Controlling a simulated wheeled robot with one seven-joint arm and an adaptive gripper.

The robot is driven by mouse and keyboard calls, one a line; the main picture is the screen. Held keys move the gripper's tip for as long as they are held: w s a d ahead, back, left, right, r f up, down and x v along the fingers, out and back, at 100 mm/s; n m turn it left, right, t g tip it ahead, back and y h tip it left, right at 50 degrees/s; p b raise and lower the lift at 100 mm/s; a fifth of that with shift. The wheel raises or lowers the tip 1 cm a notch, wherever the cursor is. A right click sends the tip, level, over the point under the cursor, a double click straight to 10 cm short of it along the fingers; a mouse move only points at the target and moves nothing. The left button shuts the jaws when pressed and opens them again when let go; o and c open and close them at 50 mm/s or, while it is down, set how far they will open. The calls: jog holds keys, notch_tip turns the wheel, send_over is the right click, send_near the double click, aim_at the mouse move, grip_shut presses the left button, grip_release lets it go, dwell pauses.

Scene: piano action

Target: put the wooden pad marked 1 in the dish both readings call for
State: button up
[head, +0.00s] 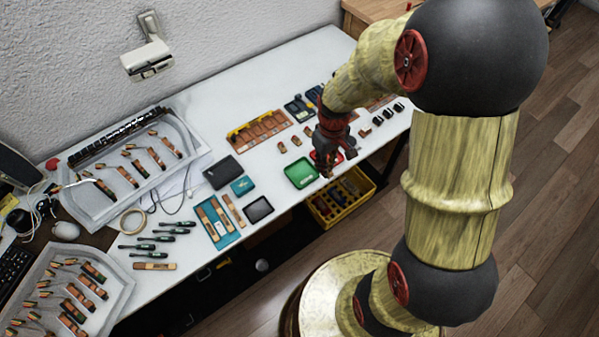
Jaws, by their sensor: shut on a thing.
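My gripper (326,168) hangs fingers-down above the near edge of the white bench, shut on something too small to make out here. A green dish (301,174) lies just left of the fingers. A red dish (337,158) lies behind and under the gripper, partly hidden by it. Small wooden pads (282,147) lie on the bench behind the green dish, and others (365,133) lie right of the gripper. No mark on any pad can be read at this size, so I cannot tell which is marked 1.
A yellow crate (318,206) stands below the bench edge. An orange compartment tray (259,130) lies behind the pads. A black case (222,172), a teal box (243,186) and a dark-screened device (258,209) lie left of the green dish. Black blocks (388,114) lie at right.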

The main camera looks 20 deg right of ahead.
jog(key=b, duration=0.3)
send_over(301, 173)
notch_tip(301, 173, down, 7)
jog(key=shift+s+d+f, duration=0.15)
jog(key=shift+f, duration=0.35)
jog(key=f, duration=0.1)
jog(key=f+b, duration=0.2)
jog(key=shift+w+a+f, duration=0.15)
jog(key=shift+w+a, duration=0.05)
jog(key=shift+w, duration=0.1)
jog(key=o, duration=0.4)
jog(key=shift+f, duration=0.1)
jog(key=o, duration=0.4)
jog(key=shift+o, duration=0.4)
